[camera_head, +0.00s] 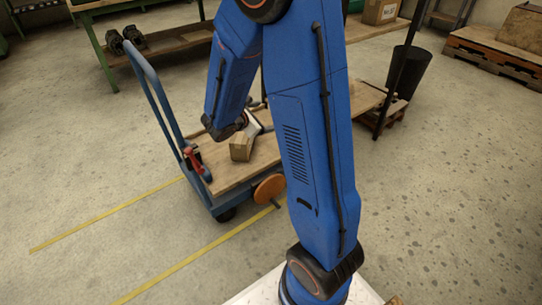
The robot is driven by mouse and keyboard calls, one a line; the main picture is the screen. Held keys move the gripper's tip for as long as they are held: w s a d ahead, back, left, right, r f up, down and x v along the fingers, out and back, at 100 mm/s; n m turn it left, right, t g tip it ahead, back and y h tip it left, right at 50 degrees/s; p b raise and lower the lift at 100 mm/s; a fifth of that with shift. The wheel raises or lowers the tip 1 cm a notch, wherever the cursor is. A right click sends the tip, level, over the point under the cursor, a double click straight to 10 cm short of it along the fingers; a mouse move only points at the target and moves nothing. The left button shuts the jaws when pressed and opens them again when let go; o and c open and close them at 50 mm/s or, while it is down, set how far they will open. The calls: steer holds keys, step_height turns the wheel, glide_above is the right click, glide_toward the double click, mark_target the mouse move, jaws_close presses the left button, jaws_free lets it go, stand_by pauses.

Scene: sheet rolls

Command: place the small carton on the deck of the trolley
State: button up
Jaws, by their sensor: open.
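The trolley has a blue frame, a tall blue push handle (155,85) on its left and a wooden deck (225,178). The small carton (240,147), a brown box, appears to rest on the deck, near its middle. My gripper (252,128) is just behind and above the carton, small and partly hidden by my wrist and the carton. Its jaws are open, with no clear grip on the carton. Whether a finger still touches the carton cannot be told. My blue arm hides the right part of the deck.
An orange disc (269,188) is at the trolley's near side, and a red part (192,158) is at the handle's foot. A green-legged bench (150,50) stands behind. A black bin (408,72) and a loaded pallet (500,52) are at the right.

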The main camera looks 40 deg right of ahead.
steer(key=s+a+r+m+g+y, duration=0.2)
steer(key=s+r+m, duration=0.25)
steer(key=s, duration=0.45)
steer(key=s+a+r+m+g+y, duration=0.1)
steer(key=s+r+m+y, duration=0.15)
steer(key=s+m, duration=0.5)
steer(key=s+a+r+m+t+y, duration=0.1)
steer(key=s+a+r+m+y, duration=0.1)
steer(key=s+a, duration=0.4)
steer(key=s+a+r+m+t+y, duration=0.2)
steer(key=s+a+r+y, duration=0.2)
steer(key=s+a, duration=0.3)
steer(key=shift+s+a+m+y, duration=0.3)
steer(key=shift+a+m+y, duration=0.1)
steer(key=shift+a+y, duration=0.55)
steer(key=shift+c, duration=0.3)
